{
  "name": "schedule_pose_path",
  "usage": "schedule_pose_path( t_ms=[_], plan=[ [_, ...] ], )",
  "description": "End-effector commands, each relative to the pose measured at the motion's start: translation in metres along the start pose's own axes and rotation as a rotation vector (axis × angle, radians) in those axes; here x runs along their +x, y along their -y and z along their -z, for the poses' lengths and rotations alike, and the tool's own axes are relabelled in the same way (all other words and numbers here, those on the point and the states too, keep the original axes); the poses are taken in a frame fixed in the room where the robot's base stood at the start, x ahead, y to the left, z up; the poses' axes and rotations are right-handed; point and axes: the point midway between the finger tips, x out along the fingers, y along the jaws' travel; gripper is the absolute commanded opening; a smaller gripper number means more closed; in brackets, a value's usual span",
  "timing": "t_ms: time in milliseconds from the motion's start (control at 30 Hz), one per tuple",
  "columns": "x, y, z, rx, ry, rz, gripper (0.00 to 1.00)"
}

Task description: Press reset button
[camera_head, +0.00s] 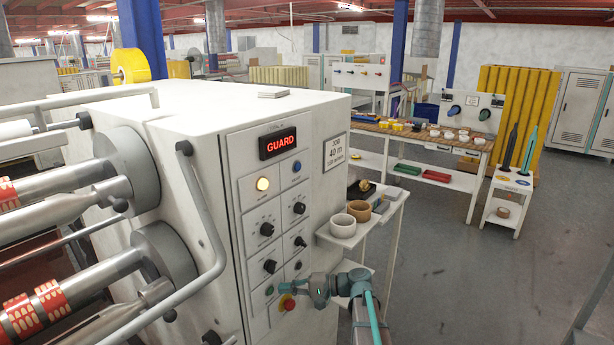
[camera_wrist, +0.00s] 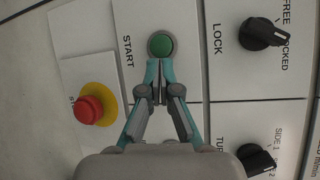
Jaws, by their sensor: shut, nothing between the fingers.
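The machine's control panel (camera_head: 275,215) has a blue button (camera_head: 297,167) and a lit amber lamp or button (camera_head: 262,184) near the top. No label reading reset is legible. A red display (camera_head: 278,143) above reads GUARD. My gripper (camera_head: 284,287) is low at the panel; it also shows in the wrist view (camera_wrist: 158,72). Its fingers are shut and empty. The tips lie just beside the green button (camera_wrist: 161,45) labelled START; contact cannot be told. A red mushroom button (camera_wrist: 90,109) on a yellow disc is left of the fingers in the wrist view.
Black selector knobs (camera_wrist: 262,34) line the panel. A bent grey handrail (camera_head: 205,215) stands out left of the panel. A small shelf (camera_head: 365,225) with tape rolls (camera_head: 343,226) is close on the right. Open floor (camera_head: 440,265) lies beyond it.

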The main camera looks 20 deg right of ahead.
Motion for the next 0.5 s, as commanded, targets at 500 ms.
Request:
schedule_pose_path(
  t_ms=[500],
  plan=[
    [-0.087, 0.178, 0.01, -0.119, 0.026, 0.399, 0.0]
  ],
)
